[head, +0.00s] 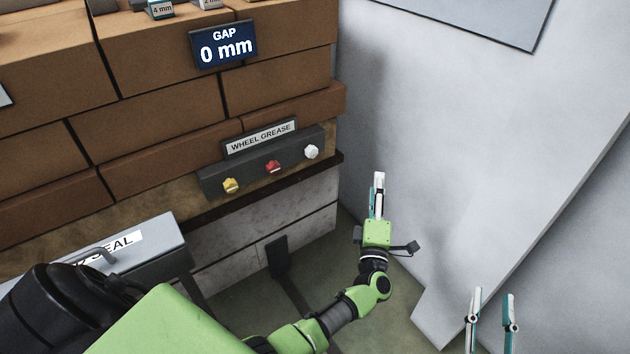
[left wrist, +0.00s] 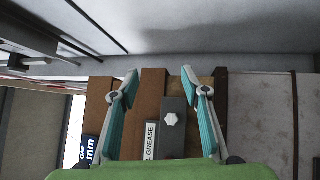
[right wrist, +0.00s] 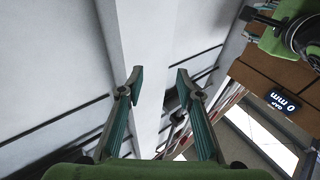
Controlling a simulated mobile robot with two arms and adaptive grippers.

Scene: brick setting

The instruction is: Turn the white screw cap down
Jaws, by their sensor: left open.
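The white screw cap (head: 312,152) sits at the right end of a dark grey panel on the brick wall, beside a red cap (head: 274,166) and a yellow cap (head: 231,185). It also shows in the left wrist view (left wrist: 171,119), between and beyond the open fingers. My left gripper (head: 378,182) is open and empty, to the right of the panel and apart from the cap. My right gripper (head: 493,295) is open and empty at the lower right; it also shows in the right wrist view (right wrist: 158,72).
A WHEEL GREASE label (head: 260,137) stands above the caps. A blue sign (head: 223,45) reads GAP 0 mm. A dark ledge (head: 270,190) runs below the panel. A grey SEAL box (head: 160,252) stands at lower left. A pale wall (head: 450,130) rises on the right.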

